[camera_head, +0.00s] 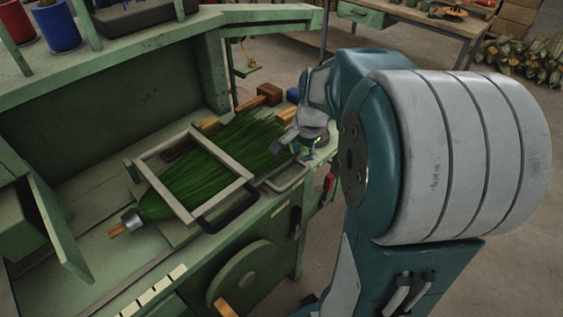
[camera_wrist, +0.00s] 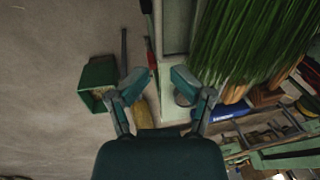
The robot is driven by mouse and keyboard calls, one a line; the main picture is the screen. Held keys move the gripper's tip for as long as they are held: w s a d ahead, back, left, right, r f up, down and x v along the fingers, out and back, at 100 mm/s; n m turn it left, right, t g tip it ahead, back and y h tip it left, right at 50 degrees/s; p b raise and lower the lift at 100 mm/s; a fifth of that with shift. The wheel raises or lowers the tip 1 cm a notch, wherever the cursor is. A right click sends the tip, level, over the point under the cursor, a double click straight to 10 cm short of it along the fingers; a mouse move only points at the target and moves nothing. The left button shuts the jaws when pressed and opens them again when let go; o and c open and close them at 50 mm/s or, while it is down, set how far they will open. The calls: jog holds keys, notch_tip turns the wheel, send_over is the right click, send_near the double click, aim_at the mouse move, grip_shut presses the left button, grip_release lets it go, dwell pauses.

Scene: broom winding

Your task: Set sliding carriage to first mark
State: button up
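The sliding carriage appears to be the pale rectangular frame (camera_head: 165,193) lying over a bundle of green bristles (camera_head: 180,178) on the green bench. A black handle (camera_head: 229,211) sticks out from its front side. My gripper (camera_head: 295,147) is at the right end of the bench, by the bristle tips, to the right of and apart from the frame and handle. In the wrist view my gripper (camera_wrist: 152,88) has its two fingers spread with nothing between them. The bristles (camera_wrist: 245,40) show at the right there. A row of pale strips (camera_head: 150,296) on the bench front may be the marks.
A wooden block (camera_head: 269,93) and a blue item (camera_head: 293,95) lie at the bench's right end. A handwheel (camera_head: 240,272) sits on the bench front. An open green panel (camera_head: 60,235) stands at left. A green bin (camera_wrist: 98,80) is on the floor.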

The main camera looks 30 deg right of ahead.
aim_at(294, 179)
jog(key=shift+m, duration=0.3)
jog(key=f, duration=0.3)
jog(key=w+f, duration=0.1)
jog(key=f, duration=0.3)
jog(key=w+f, duration=0.1)
jog(key=f, duration=0.3)
jog(key=shift+w+d+f, duration=0.1)
grip_shut()
